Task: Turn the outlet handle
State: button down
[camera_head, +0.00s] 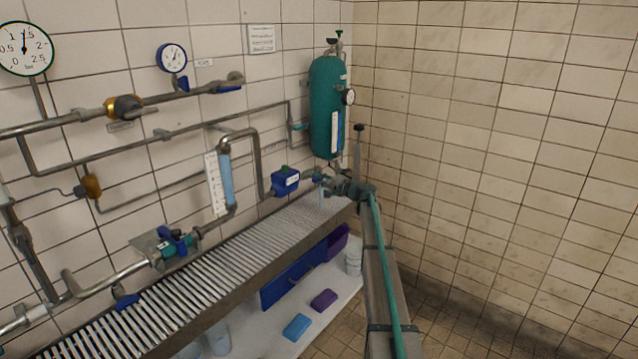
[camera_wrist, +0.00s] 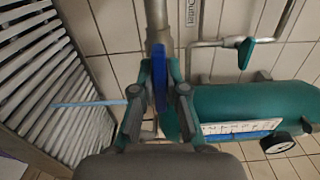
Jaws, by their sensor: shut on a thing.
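The outlet handle (camera_wrist: 159,85) is a narrow blue lever at the end of a grey pipe (camera_wrist: 158,30). In the wrist view it stands between the fingers of my gripper (camera_wrist: 159,72), which is shut on it. The fingers hide part of the handle. An "Outlet" label (camera_wrist: 193,12) is on the wall beside the pipe. In the head view my gripper (camera_head: 328,181) is at the pipe's right end, below the green tank (camera_head: 326,105). The handle is too small and covered there to make out clearly.
The tank (camera_wrist: 235,108) with a gauge is close beside my gripper. A slatted metal bench (camera_head: 215,262) runs below the pipes. A blue box (camera_head: 285,181) sits on the pipe just left of my gripper. The right tiled wall (camera_head: 500,130) is bare.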

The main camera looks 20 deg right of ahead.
jog(key=c, duration=1.2)
grip_release()
jog(key=v, duration=1.2)
dwell(1.2)
